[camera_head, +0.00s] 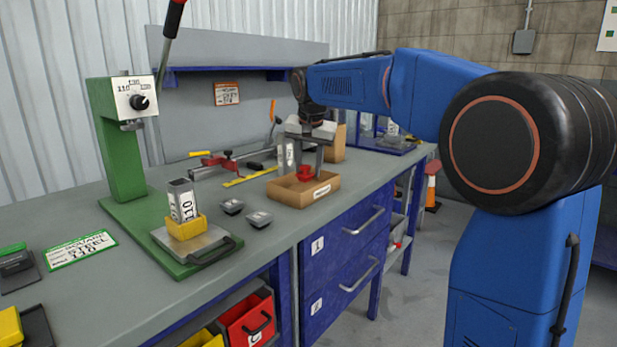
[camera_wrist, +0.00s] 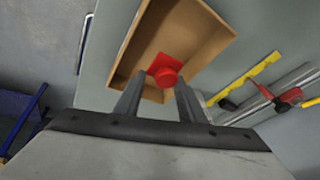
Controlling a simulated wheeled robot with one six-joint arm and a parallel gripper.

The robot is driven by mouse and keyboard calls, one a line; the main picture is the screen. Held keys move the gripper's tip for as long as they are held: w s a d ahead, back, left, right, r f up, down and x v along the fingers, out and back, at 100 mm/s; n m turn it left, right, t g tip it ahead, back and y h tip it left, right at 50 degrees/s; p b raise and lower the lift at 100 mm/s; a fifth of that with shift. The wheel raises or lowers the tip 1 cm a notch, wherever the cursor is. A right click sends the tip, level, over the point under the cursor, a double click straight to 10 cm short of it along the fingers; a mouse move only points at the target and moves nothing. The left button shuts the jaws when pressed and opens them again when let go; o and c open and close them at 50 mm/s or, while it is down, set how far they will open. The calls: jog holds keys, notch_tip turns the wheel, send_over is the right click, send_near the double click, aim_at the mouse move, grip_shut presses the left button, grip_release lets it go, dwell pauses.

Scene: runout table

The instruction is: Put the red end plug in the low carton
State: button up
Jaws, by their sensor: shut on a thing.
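The red end plug (camera_head: 305,173) is between the fingertips of my gripper (camera_head: 310,163). It also shows in the wrist view (camera_wrist: 167,72), with a round end and a squarish red part. My gripper (camera_wrist: 160,92) is shut on it and points down. The low carton (camera_head: 311,194) is an open brown box with a pale label on its front, on the bench. The plug is over the carton's opening, near its rim level; I cannot tell whether it touches the carton floor. In the wrist view the carton (camera_wrist: 203,25) lies around and beyond the plug.
A taller brown carton (camera_head: 336,145) stands behind. A red clamp-like tool (camera_head: 215,164) and a yellow ruler (camera_head: 250,177) lie left of the carton. A green press (camera_head: 122,150) stands at left. The bench's front edge is close to the carton.

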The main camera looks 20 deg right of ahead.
aim_at(308, 173)
jog(key=shift+f, duration=1.65)
jog(key=o, duration=1.2)
jog(key=shift+f, duration=0.1)
jog(key=v, duration=1.2)
